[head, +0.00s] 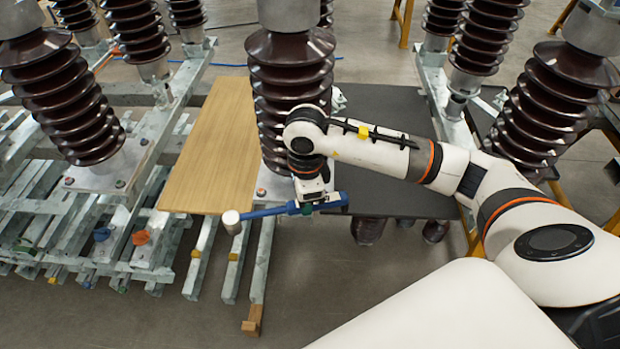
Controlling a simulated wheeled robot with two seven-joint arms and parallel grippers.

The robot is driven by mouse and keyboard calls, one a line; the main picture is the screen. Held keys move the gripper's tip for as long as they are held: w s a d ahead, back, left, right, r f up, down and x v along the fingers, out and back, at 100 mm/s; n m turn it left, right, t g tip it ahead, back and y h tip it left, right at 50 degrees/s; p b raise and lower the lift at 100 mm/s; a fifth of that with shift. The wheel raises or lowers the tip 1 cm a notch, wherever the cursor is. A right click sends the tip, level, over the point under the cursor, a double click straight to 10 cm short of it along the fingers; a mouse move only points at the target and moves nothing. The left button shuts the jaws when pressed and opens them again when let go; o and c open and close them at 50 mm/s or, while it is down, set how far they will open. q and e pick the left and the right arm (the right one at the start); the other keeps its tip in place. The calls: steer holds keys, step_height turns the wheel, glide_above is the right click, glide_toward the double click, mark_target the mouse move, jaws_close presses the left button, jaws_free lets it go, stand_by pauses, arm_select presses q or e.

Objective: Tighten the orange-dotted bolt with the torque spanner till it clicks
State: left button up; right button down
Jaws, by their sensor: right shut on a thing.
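The torque spanner (268,212), with a blue handle, lies roughly level across the middle of the head view. Its silver round head (231,217) points left. My right gripper (313,199) is shut on its handle near the right end, in front of the middle brown insulator. A small orange-looking dot (261,192) shows on the pale base plate of that insulator, just above the spanner. I cannot tell for sure that it is the orange-dotted bolt. The spanner head is left of this dot and apart from it. My left gripper is not in view.
Ribbed brown insulators (290,85) stand on galvanised steel frames (130,215). A wooden board (215,150) lies left of the middle insulator, a dark panel (385,110) right of it. Another reddish dot (69,181) marks the left base plate. Open floor lies in front.

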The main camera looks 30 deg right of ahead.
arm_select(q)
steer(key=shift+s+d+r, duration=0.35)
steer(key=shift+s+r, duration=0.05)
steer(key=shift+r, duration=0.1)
arm_select(e)
steer(key=f+m, duration=0.1)
steer(key=m, duration=0.2)
steer(key=w+d+f+m, duration=0.1)
steer(key=m, duration=0.2)
steer(key=d+f+m, duration=0.1)
steer(key=m, duration=0.2)
steer(key=shift+w+d+f, duration=0.15)
steer(key=shift+w+f, duration=0.2)
arm_select(q)
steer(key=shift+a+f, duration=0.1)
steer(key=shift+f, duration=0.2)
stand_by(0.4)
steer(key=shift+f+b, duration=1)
steer(key=shift+b, duration=0.2)
arm_select(e)
steer(key=shift+f, duration=1.1)
steer(key=shift+s, duration=0.1)
